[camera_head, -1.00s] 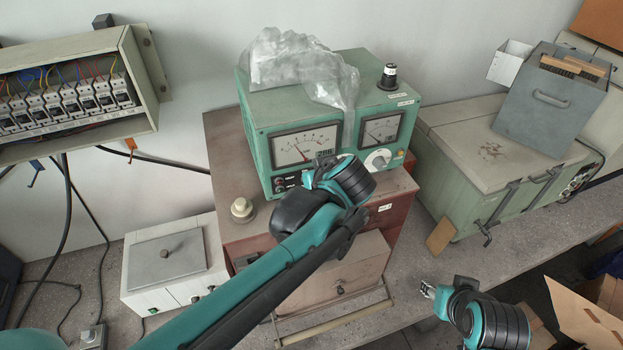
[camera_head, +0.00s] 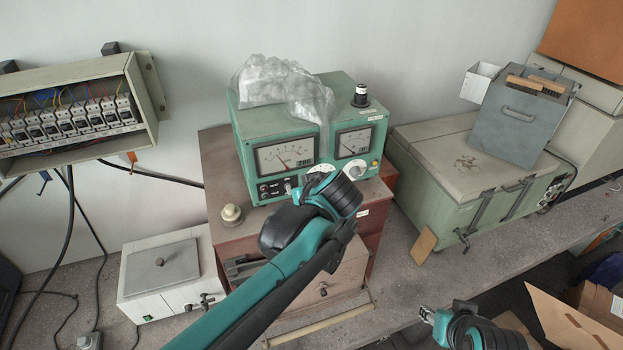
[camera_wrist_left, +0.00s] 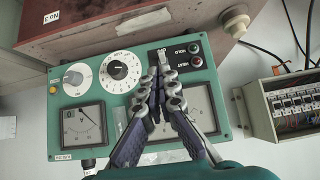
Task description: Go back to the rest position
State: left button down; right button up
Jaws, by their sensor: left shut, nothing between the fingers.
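My left arm reaches in from the lower left in the head view. Its wrist covers most of my left gripper (camera_head: 314,181), which is in front of the lower panel of the green meter unit (camera_head: 262,127). In the left wrist view the gripper's fingers (camera_wrist_left: 161,72) are together and empty. They overlap the panel beside a small toggle switch (camera_wrist_left: 163,57); I cannot tell whether they touch it. My right gripper (camera_head: 426,314) is low at the right in the head view, over the bench's front edge. Its fingertips are too small to read.
The meter unit stands on a reddish-brown cabinet (camera_head: 218,174), with a clear plastic bag (camera_head: 285,85) on top. A white lidded box (camera_head: 162,272) is at left, below an open breaker box (camera_head: 70,105). A green chest (camera_head: 455,165) stands at right.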

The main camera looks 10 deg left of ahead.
pick_arm(q)
jog(key=s+f+m+h+b, duration=0.1)
jog(key=s+f+m+b, duration=0.1)
jog(key=s+f+b, duration=0.4)
jog(key=s+a+f+m+h+b, duration=0.1)
jog(key=s+f+b, duration=0.4)
jog(key=f+b, duration=1.2)
jog(key=s+f+m+h+b, duration=0.3)
jog(key=s+f+b, duration=0.3)
jog(key=f+b, duration=0.6)
notch_tip(320, 180, down, 10)
jog(key=shift+s+a+r+m, duration=0.1)
jog(key=shift+s+a+m, duration=0.2)
jog(key=shift+m, duration=0.1)
